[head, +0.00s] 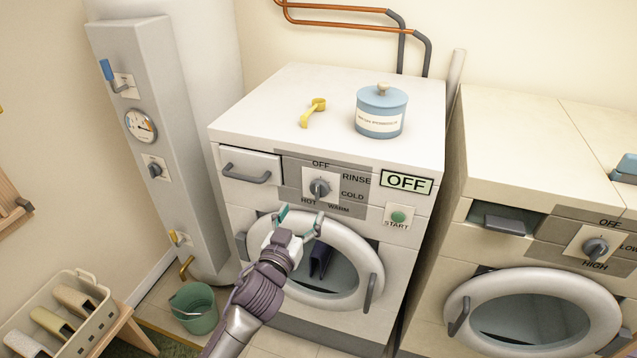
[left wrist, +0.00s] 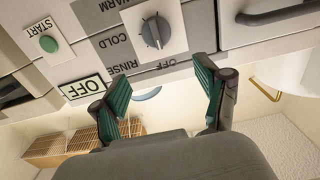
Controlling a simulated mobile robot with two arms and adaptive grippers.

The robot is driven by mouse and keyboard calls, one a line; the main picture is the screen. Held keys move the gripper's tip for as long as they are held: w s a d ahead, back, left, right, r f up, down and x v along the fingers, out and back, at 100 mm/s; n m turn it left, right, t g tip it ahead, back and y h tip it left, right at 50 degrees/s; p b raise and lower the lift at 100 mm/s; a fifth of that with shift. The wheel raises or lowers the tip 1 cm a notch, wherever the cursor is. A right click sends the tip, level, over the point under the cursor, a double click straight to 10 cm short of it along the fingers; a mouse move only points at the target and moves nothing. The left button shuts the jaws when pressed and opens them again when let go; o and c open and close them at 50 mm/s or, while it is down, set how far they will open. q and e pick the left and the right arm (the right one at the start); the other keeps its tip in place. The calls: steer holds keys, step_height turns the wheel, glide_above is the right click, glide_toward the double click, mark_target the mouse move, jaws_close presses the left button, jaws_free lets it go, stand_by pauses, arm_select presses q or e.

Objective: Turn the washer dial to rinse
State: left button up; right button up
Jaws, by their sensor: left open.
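The washer (head: 230,125) is white, with a grey control panel. Its round dial (head: 320,188) is ringed by the words OFF, RINSE, COLD, WARM and HOT. The display (head: 407,182) reads OFF, and the dial's pointer seems to face the OFF mark. RINSE (head: 356,179) is printed to the right of OFF. My left gripper (head: 301,216) is open and empty, just below the dial in the head view and apart from it. In the left wrist view the dial (left wrist: 156,31) appears upside down, beyond the gap between the open fingers (left wrist: 162,90). My right gripper is out of view.
A green START button (head: 398,217) is right of the dial. The round washer door (head: 372,255) is below my gripper. A blue lidded jar (head: 381,112) and a yellow scoop (head: 313,112) sit on top. A dryer (head: 480,150) stands right; a green bucket (head: 194,308) is on the floor.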

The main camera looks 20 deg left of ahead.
mark_target(317, 188)
arm_select(q)
steer(key=w, duration=0.5)
steer(key=w+p, duration=0.1)
steer(key=w, duration=0.4)
steer(key=shift+w+d+f, duration=0.15)
steer(key=shift+w, duration=0.25)
steer(key=c, duration=1.1)
steer(key=shift+c, duration=0.2)
steer(key=shift+d+m, duration=0.1)
steer(key=shift+m, duration=0.3)
steer(key=m, duration=0.3)
steer(key=shift+d+f+m+b, duration=0.1)
steer(key=shift+d+m+b, duration=0.2)
steer(key=shift+m+b, duration=0.1)
steer(key=m, duration=0.5)
steer(key=shift+d+f, duration=0.25)
steer(key=shift+d, duration=0.1)
